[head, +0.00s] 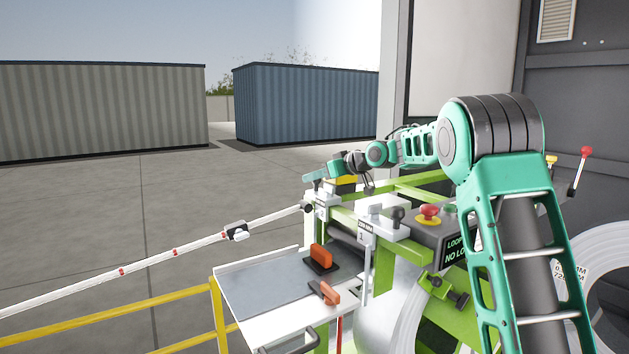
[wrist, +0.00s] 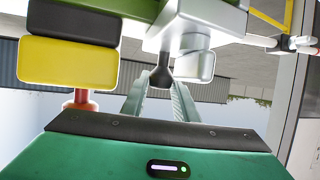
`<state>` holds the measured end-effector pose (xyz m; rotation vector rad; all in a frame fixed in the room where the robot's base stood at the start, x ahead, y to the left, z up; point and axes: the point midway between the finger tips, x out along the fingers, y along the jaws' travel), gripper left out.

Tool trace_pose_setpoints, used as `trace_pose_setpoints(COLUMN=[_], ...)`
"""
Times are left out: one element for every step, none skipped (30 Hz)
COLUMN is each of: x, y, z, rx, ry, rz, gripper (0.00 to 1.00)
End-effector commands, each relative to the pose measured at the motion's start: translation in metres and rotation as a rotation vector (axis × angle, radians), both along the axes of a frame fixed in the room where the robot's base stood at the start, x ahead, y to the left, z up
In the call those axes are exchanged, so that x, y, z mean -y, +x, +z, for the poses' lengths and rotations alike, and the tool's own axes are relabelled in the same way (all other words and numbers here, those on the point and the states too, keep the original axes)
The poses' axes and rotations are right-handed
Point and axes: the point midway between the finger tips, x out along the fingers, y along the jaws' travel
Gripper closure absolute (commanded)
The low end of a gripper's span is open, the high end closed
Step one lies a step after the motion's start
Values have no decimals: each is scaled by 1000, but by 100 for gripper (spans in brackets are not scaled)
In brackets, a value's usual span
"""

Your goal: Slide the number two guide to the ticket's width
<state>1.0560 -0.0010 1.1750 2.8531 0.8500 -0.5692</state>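A white guide (head: 322,203) sits on the green rail at the far end, beside my gripper; I cannot read its number. In the wrist view a white guide block (wrist: 195,62) with a dark knob (wrist: 161,78) is close ahead of the fingers. My gripper (wrist: 160,92) has its two fingers apart, with the knob between or just beyond their tips; contact is unclear. In the head view my gripper (head: 314,178) is above the far guide. The nearer guide (head: 366,232) is marked 1 and has a black knob (head: 398,215). A printed label (head: 570,272) hangs on the roll at right.
A yellow and black block (head: 342,182) is close beside my gripper. A red button (head: 430,212) tops the grey control box. Orange handles (head: 321,256) stand on the tray table (head: 262,285). A white rod (head: 150,261) with red marks reaches left. A yellow railing (head: 110,312) runs below.

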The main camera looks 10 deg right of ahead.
Motion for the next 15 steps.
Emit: trace_pose_setpoints(x=[1,1,1,2,2,3,4,5,5,5,5,5,5,5,5], y=[0,0,0,-1,-2,-4,-7,-8,-10,-10,-10,-10,-9,-9,-9], z=[0,0,0,0,1,1,1,1,0,0,0,0,0,0,0], rx=[0,0,0,1,1,1,1,1,0,0,0,0,1,0,0], ry=[-1,-1,-1,-1,0,0,0,0,0,0,-2,-2,-1,-2,-2], rz=[-2,-2,-2,-3,-3,-3,-3,-3,-3,-3,-3,-3,-3,-3,-3], gripper=[100,100,100,100,100,100,100,100,100,100,100,100,100,100,100])
